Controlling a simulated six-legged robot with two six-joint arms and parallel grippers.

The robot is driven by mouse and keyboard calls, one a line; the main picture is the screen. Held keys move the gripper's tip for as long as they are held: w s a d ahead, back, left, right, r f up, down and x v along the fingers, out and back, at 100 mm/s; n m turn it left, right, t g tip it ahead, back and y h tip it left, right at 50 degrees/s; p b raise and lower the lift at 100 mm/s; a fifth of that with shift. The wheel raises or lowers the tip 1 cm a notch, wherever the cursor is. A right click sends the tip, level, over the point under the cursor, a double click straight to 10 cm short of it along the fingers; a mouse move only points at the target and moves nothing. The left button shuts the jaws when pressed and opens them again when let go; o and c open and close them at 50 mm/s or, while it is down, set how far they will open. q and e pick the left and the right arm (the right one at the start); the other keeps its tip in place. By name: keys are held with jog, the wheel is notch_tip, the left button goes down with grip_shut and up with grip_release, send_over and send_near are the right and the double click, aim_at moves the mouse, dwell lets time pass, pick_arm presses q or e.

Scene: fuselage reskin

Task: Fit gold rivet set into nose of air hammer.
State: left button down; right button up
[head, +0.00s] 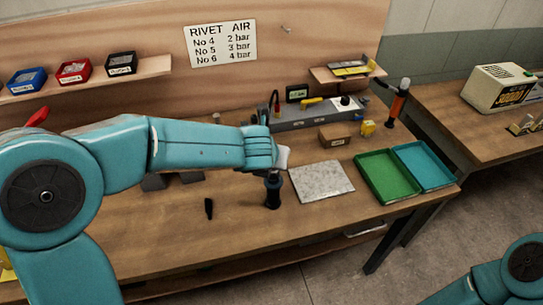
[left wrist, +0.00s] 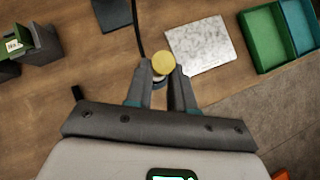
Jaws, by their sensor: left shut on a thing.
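My left gripper (left wrist: 163,75) is shut on the gold rivet set (left wrist: 163,63), whose round gold face shows between the fingertips in the left wrist view. In the head view the gripper (head: 271,166) hangs over the bench, right above a dark upright tool (head: 272,192) with a bluish band, which looks like the air hammer. Whether the rivet set touches the tool's nose cannot be told, as the fingers and set hide it. A black hose (left wrist: 138,27) shows beyond the fingers in the left wrist view. My right gripper is not in view.
A small black piece (head: 209,208) stands on the bench left of the tool. A speckled grey plate (head: 321,181) lies right of it, then green (head: 388,176) and teal (head: 424,166) trays. A brown box (head: 335,134) stands behind. The front bench is mostly clear.

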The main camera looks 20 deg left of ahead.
pick_arm(q)
jog(key=shift+s+f+b, duration=0.1)
jog(key=shift+f+b, duration=1.25)
jog(key=shift+f, duration=0.3)
jog(key=c, duration=1)
grip_release()
jog(key=shift+o, duration=0.6)
jog(key=p+v, duration=0.2)
jog(key=v, duration=0.3)
jog(key=shift+p, duration=0.4)
